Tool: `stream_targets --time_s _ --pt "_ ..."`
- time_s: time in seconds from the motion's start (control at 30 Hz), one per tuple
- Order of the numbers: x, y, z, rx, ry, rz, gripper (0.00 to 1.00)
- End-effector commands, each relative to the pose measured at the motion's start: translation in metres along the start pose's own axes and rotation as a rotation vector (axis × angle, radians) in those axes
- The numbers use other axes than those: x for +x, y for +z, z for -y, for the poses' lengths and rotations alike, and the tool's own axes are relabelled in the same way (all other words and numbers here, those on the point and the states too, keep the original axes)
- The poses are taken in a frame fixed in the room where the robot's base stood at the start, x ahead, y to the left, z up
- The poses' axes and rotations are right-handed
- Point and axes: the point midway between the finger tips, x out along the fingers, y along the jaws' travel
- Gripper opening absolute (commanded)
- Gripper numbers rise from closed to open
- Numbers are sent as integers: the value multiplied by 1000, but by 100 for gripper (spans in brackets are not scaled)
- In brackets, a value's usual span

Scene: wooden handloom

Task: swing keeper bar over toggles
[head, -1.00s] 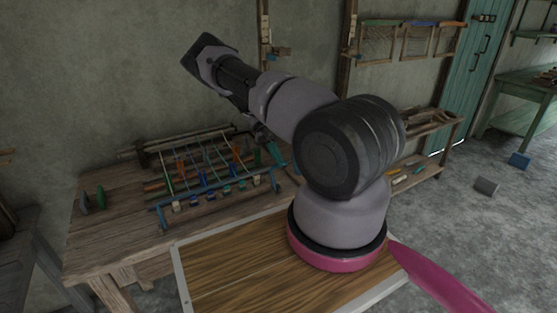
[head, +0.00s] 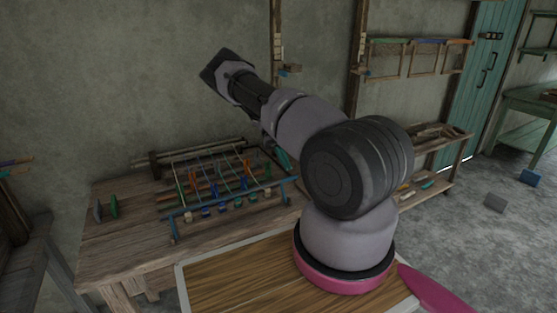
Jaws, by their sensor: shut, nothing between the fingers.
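The handloom (head: 225,190) stands on a wooden workbench (head: 125,250) at the left. Light cords run across its frame, with several small coloured pieces along them. A blue bar (head: 235,198) runs along its near side; I cannot tell whether this is the keeper bar. The small pale and blue pieces by it may be the toggles, but they are too small to tell. My arm reaches up and left, and its dark end, my gripper (head: 218,68), is raised in front of the wall, apart from the loom. It looks shut and empty; its fingertips are not clear.
Two round discs, one green (head: 114,207), stand at the bench's left. My arm hides part of the loom's right side. A low wooden rack (head: 435,165) stands at the right.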

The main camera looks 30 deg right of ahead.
Motion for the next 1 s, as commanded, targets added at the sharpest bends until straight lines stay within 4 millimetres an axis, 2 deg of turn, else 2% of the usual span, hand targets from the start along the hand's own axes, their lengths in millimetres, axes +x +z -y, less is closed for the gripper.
stream_targets --time_s 0.2,0.5,0.87,1.0 --pt "-28 20 1 2 0 1 0" --pt "-44 31 0 4 2 -1 0" --pt "-45 30 0 0 3 1 0" --pt "-59 13 1 -71 16 41 0"
